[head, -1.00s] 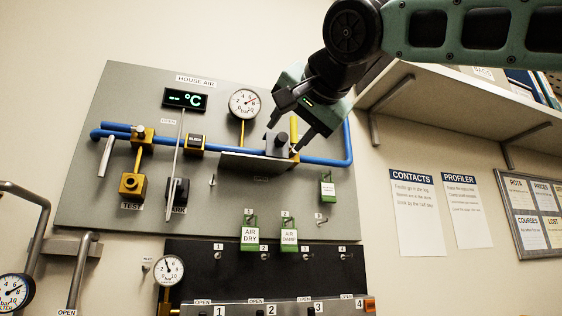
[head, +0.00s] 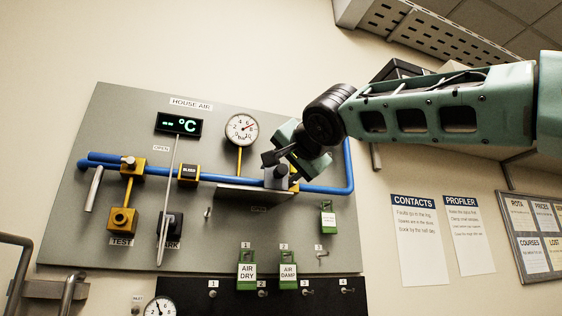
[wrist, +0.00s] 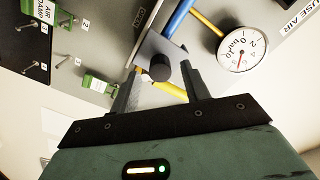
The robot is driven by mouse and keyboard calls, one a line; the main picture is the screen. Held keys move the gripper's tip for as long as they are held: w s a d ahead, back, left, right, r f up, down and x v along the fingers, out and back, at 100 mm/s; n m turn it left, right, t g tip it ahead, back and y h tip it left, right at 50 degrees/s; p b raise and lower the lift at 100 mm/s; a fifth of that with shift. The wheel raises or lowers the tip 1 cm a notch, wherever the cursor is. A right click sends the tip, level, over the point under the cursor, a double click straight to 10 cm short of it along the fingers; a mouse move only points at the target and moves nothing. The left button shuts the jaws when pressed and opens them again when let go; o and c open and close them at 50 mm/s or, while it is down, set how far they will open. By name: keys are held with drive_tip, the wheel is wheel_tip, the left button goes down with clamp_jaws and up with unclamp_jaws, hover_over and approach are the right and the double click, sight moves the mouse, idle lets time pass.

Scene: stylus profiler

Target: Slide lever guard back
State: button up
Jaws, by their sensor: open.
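A grey block with a dark round knob (head: 277,174), which looks like the lever guard, sits on the blue pipe above a narrow grey ledge (head: 240,192). In the wrist view the dark knob (wrist: 160,68) lies between the fingertips on a grey plate. My gripper (head: 284,170) is open around it in the head view, and its two fingers also show in the wrist view (wrist: 158,76). I cannot tell whether either finger touches the knob. A yellow bar, perhaps the lever, shows below the knob in the wrist view (wrist: 173,92); in the head view it is mostly hidden behind my gripper.
The grey panel holds a pressure gauge (head: 242,129), a temperature display (head: 180,124) and a yellow valve (head: 122,221). Green tags (head: 247,271) hang below on hooks.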

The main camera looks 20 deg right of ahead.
sight(280, 170)
drive_tip(key=shift+w+p, duration=0.6)
drive_tip(key=shift+w, duration=1.2)
clamp_jaws()
drive_tip(key=shift+a+f+b, duration=0.1)
drive_tip(key=shift+a+b, duration=0.15)
drive_tip(key=shift+b, duration=0.1)
drive_tip(key=a+b, duration=0.4)
drive_tip(key=a, duration=0.5)
drive_tip(key=shift+a, duration=0.4)
unclamp_jaws()
drive_tip(key=shift+s+a, duration=0.1)
drive_tip(key=shift+a, duration=0.05)
